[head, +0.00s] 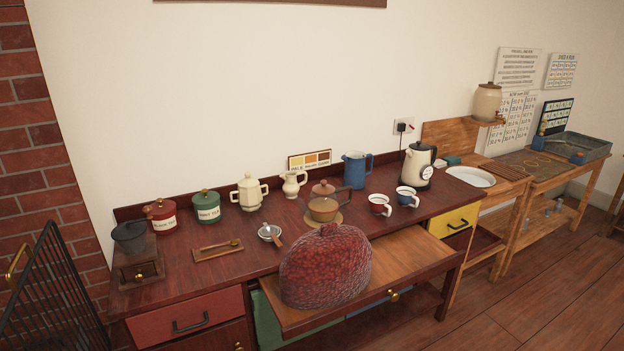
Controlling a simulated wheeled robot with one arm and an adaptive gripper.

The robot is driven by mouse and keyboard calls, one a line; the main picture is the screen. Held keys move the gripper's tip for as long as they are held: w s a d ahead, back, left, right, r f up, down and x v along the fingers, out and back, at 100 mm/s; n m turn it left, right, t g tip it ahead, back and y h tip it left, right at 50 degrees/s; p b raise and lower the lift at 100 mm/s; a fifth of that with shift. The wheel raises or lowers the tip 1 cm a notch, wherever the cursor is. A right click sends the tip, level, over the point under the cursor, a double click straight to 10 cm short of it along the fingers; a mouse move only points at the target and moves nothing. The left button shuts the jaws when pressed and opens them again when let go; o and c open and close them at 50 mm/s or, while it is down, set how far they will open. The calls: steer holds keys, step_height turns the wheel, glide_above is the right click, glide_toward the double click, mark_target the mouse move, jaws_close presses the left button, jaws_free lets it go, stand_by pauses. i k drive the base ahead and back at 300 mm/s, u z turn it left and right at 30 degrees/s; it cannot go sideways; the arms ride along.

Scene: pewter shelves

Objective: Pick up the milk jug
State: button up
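A small cream jug (293,184) with a spout and a side handle, which looks like the milk jug, stands upright near the back of the dark red wooden counter (170,272). It is between a cream two-handled pot (249,192) and a brown teapot (323,206). A larger blue jug (356,171) stands farther right along the back. My gripper is not in view.
A large red textured dome (326,268) sits on a pulled-out wooden board (415,262) in front. A strainer (270,233) lies before the jug. Two cups (380,205), (407,196) and a kettle (418,166) stand right. Canisters (206,206), (162,215) and a grinder (133,251) stand left.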

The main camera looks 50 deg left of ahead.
mark_target(291, 187)
steer(key=u, duration=0.55)
steer(key=i, duration=1.3)
steer(key=u, duration=2.1)
steer(key=i, duration=1.1)
steer(key=u, duration=0.8)
